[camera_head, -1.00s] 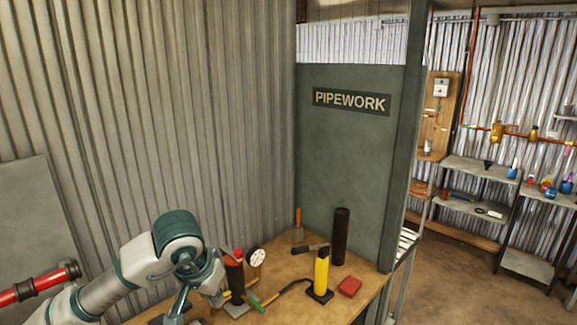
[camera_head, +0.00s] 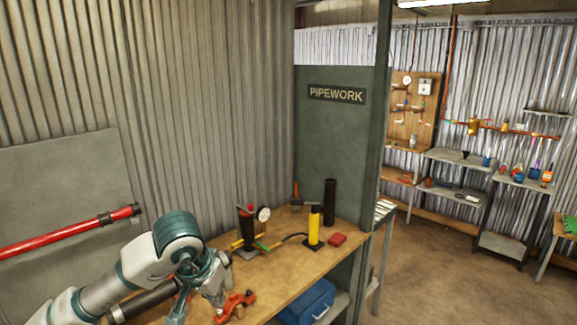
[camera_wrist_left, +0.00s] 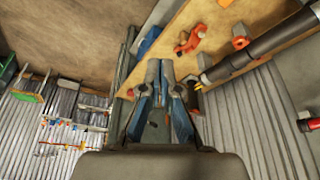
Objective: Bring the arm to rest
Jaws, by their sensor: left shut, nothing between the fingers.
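My left arm (camera_head: 165,245) comes in from the lower left of the head view, white and teal, bent at the elbow. Its gripper hangs over the near end of the wooden bench, partly hidden by the arm. In the left wrist view the left gripper (camera_wrist_left: 160,68) has its two fingers together with nothing between them. An orange-red clamp-like part (camera_head: 235,305) lies on the bench close beside the gripper; it also shows in the left wrist view (camera_wrist_left: 189,41). My right gripper is in neither view.
The bench (camera_head: 285,262) carries a pump with a gauge (camera_head: 263,214), a yellow cylinder (camera_head: 314,226), a black cylinder (camera_head: 330,203) and a red block (camera_head: 337,239). A dark pipe (camera_head: 150,300) lies behind the gripper. A blue box (camera_head: 305,303) sits below. Open floor (camera_head: 445,255) lies right.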

